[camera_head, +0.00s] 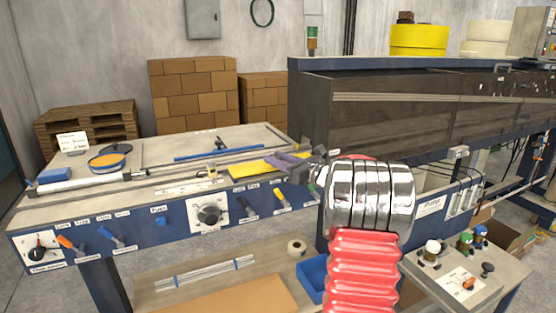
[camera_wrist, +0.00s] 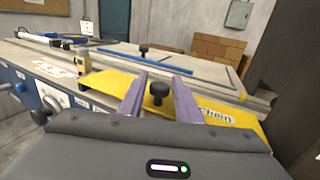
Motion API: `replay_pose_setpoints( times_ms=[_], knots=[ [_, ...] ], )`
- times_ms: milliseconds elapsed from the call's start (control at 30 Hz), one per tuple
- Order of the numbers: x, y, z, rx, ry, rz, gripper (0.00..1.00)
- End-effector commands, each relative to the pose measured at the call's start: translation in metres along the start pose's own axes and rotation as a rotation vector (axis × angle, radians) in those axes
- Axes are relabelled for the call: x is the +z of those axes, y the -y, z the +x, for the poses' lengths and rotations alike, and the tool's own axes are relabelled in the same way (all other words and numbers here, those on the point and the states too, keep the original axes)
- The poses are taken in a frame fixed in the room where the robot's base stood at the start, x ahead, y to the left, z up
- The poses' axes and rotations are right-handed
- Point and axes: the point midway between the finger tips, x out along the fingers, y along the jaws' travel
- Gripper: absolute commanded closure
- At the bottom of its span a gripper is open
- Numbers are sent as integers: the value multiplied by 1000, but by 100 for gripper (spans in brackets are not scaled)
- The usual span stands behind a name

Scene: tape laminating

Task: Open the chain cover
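The chain cover (camera_wrist: 222,116) is a yellow plate with the word "Chain" on it, lying along the front part of the machine table. In the head view its yellow surface (camera_head: 243,169) shows to the left of my gripper (camera_head: 288,160). A black knob (camera_wrist: 158,90) stands up from the cover in the wrist view. My gripper's two purple fingers (camera_wrist: 163,77) are apart, one on each side of the knob, with a gap visible on both sides. Whether the fingers reach down to the knob's height is hard to tell. My gripper hides part of the cover.
A blue bar (camera_head: 218,152) lies across the table behind the cover. The front panel carries a dial (camera_head: 209,214) and several levers. A tall dark machine housing (camera_head: 400,115) rises right of my gripper. Stacked boxes (camera_head: 193,95) stand behind.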

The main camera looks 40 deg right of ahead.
Motion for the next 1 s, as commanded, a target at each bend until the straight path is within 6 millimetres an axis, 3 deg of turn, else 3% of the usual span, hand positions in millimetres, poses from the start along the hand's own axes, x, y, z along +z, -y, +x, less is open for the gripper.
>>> replay_pose_setpoints(
  times_ms=[433, 1000],
  knots=[
    [0, 0, 0, 1, 0, 0, 100],
    [2, -4, 0, 5, -18, 7, 100]
  ],
)
